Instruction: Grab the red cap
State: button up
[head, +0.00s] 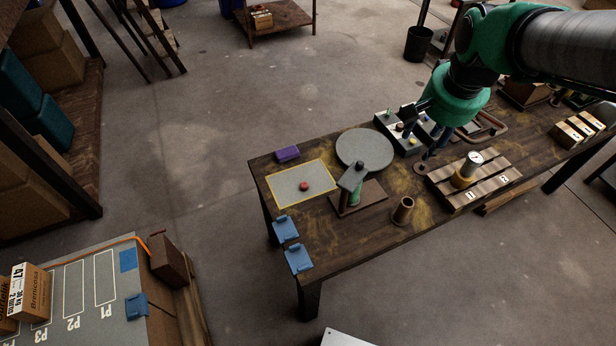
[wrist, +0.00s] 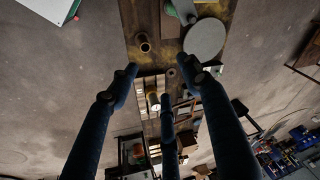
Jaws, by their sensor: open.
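The red cap (head: 304,186) is a small round piece lying on a grey mat (head: 285,197) with a yellow border, near the left end of the workbench in the head view. I do not see the cap in the wrist view. My gripper (head: 420,138) is above the workbench, well to the right of the cap and beyond the grey round disc. In the wrist view, the dark fingers of my gripper (wrist: 160,85) are spread apart with nothing between them. It is open and empty.
On the workbench (head: 365,245), a grey disc (head: 365,148) and a stand with a green part (head: 355,187) stand between my gripper and the cap. A brown cup (head: 403,210), purple block (head: 288,154) and slatted pallet (head: 450,190) are nearby. Blue clips (head: 298,258) sit at the near-left edge.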

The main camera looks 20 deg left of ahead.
jog(key=w+a+f, duration=0.6)
jog(key=a, duration=0.2)
jog(key=m+g+h, duration=0.1)
jog(key=g, duration=0.2)
send_over(305, 185)
notch_tip(305, 185, down, 26)
jog(key=shift+a+f, duration=0.1)
jog(key=shift+f, duration=0.05)
jog(key=shift+f, duration=0.1)
notch_tip(305, 185, down, 8)
jog(key=shift+r+b, duration=0.1)
jog(key=shift+b, duration=0.55)
jog(key=shift+f, duration=0.3)
